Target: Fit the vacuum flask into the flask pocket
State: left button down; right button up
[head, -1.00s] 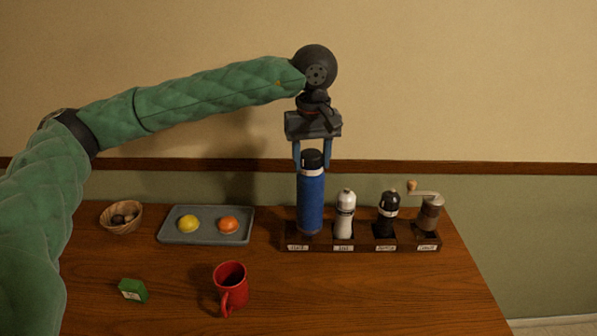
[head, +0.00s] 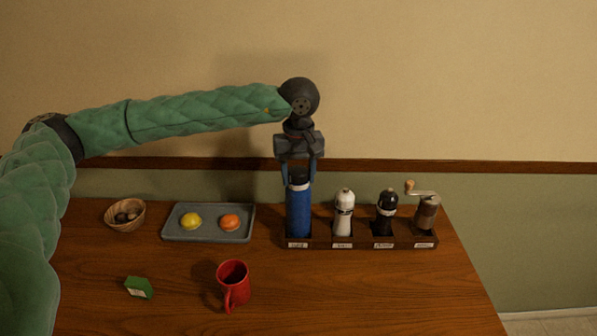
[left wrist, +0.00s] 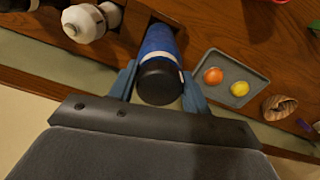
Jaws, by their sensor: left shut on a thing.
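The vacuum flask (head: 299,213) is blue with a black cap and a pale ring. It stands upright in the leftmost pocket of the dark wooden rack (head: 361,242), its lower end hidden behind the labelled front edge. My left gripper (head: 298,180) points down from above and is shut on the flask near its cap. In the left wrist view the flask (left wrist: 160,50) sits between the two blue fingers. How deep its base sits is hidden. My right gripper is not in view.
The rack also holds a white mill (head: 343,212), a black mill (head: 385,212) and a grinder with a crank (head: 427,214). Left are a grey tray (head: 206,236) with lemon and orange, and a basket (head: 125,214). In front are a red mug (head: 234,285) and green box (head: 139,287).

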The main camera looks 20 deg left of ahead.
pick_arm(q)
jog(key=shift+f, duration=0.15)
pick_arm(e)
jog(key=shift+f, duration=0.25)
pick_arm(q)
jog(key=shift+f, duration=0.1)
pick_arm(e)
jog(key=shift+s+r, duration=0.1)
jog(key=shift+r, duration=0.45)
pick_arm(q)
jog(key=c, duration=0.7)
grip_release()
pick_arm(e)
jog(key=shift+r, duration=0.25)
pick_arm(q)
jog(key=shift+o, duration=0.2)
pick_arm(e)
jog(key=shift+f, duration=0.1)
